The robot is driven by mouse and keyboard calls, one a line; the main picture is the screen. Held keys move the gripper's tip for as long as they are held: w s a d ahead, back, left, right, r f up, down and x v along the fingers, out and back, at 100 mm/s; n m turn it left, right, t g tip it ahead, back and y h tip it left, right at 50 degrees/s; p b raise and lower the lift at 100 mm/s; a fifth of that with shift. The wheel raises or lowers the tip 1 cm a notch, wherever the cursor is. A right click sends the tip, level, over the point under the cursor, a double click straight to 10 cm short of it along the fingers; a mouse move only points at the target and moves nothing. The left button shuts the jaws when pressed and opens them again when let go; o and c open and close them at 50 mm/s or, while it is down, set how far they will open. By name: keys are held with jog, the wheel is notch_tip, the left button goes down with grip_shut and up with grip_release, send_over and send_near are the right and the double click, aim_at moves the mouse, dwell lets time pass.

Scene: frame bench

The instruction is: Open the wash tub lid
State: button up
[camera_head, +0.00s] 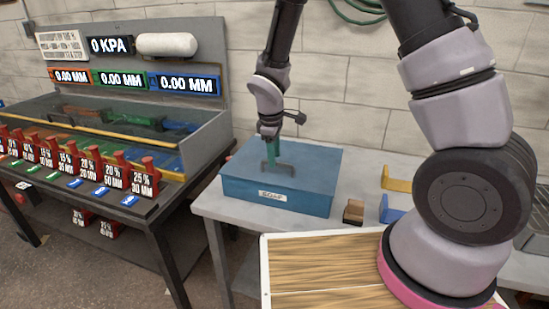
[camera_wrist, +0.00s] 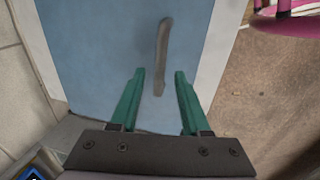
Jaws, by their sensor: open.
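The wash tub (camera_head: 300,201) is a blue box with a small label on its front, standing on a light grey table. Its blue lid (camera_head: 315,165) lies flat on top and looks closed. A dark grey bar handle (camera_head: 279,168) sits on the lid; it also shows in the wrist view (camera_wrist: 162,55), running lengthwise. My gripper (camera_head: 270,155) points down above the lid near the handle. In the wrist view its two green fingers (camera_wrist: 160,85) are apart, with the handle's near end between them in the picture. I cannot tell whether they touch it.
A small brown block (camera_head: 353,212) and yellow and blue brackets (camera_head: 397,180) lie right of the tub. A wooden board tray (camera_head: 330,285) is in front. A test bench (camera_head: 120,130) with displays and red tags stands left. A wall is close behind.

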jog(key=shift+w+d+f, duration=0.1)
jog(key=shift+f, duration=0.5)
grip_shut()
dwell(1.1)
